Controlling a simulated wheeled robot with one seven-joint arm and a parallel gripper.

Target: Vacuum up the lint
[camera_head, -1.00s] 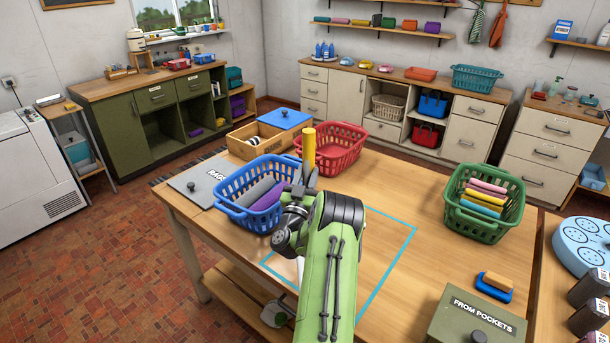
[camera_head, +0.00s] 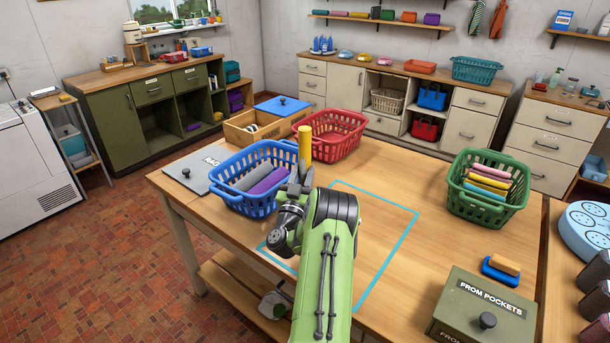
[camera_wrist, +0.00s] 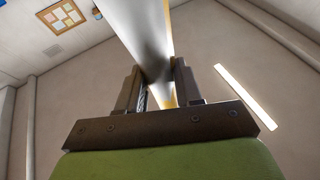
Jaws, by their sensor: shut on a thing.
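My gripper (camera_head: 302,178) is raised over the wooden table, near the right side of the blue basket in the picture. It is shut on a yellow cylindrical thing (camera_head: 304,144) that stands up from the fingers. In the wrist view, a long pale grey piece with a yellow edge (camera_wrist: 152,45) passes between the two fingers (camera_wrist: 158,85). My arm hides part of the teal outlined area (camera_head: 385,262) on the table. I cannot make out any lint, and I cannot tell whether the held thing is part of a vacuum.
A blue basket (camera_head: 232,200) with rolled cloths, a red basket (camera_head: 350,150) and a green basket (camera_head: 480,205) with folded cloths stand on the table. A green box marked FROM POCKETS (camera_head: 465,325) and a sponge on a blue holder (camera_head: 498,276) are at right. The outlined area's visible part is clear.

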